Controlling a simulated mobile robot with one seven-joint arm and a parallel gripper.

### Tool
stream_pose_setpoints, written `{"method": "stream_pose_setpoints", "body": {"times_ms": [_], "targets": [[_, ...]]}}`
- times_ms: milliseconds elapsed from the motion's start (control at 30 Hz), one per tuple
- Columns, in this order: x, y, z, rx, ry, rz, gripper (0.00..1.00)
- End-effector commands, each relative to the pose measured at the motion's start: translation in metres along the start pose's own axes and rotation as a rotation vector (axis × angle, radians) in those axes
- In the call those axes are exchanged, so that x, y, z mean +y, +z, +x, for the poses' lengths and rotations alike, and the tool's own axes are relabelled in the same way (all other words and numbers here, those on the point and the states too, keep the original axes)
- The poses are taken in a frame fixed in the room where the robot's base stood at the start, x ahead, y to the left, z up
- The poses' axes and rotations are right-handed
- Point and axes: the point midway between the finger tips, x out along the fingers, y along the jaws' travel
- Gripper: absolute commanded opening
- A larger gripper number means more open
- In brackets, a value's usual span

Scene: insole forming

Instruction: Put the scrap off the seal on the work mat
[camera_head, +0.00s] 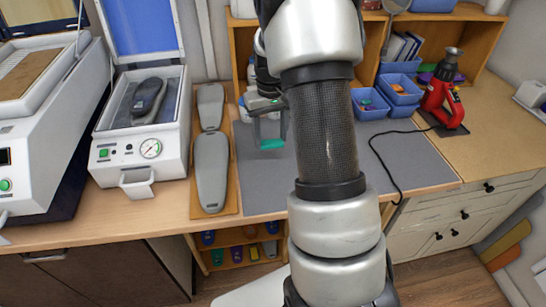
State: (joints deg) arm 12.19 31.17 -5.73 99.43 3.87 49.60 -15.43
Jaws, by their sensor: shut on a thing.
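My gripper (270,140) is over the left part of the grey work mat (256,186), partly behind my own arm. Its fingers are shut on a small teal piece, the scrap (271,144), which sits between the fingertips. I cannot tell whether the scrap touches the mat or hangs above it. The white press (112,170) at left stands with its blue lid (143,28) raised. A dark shoe-shaped form (148,98) lies in its bed. The seal around the bed is too small to make out clearly.
A wooden board (229,206) with two grey insole shapes (211,165) lies between press and mat. Blue bins (400,88), a red tool (442,98) and a black cable (383,160) are to the right. The mat's front left is clear.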

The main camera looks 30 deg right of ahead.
Motion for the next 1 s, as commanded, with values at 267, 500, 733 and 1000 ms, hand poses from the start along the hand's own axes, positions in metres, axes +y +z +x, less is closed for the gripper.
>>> {"method": "stream_pose_setpoints", "body": {"times_ms": [267, 500, 733, 1000], "targets": [[0.0, 0.0, 0.035, -0.002, -0.001, 0.001, 0.32], [0.0, 0.001, 0.065, -0.003, -0.001, 0.0, 0.32], [0.0, 0.0, 0.07, 0.001, 0.0, -0.001, 0.32], [0.0, 0.0, 0.073, 0.0, 0.0, 0.0, 0.63]]}}
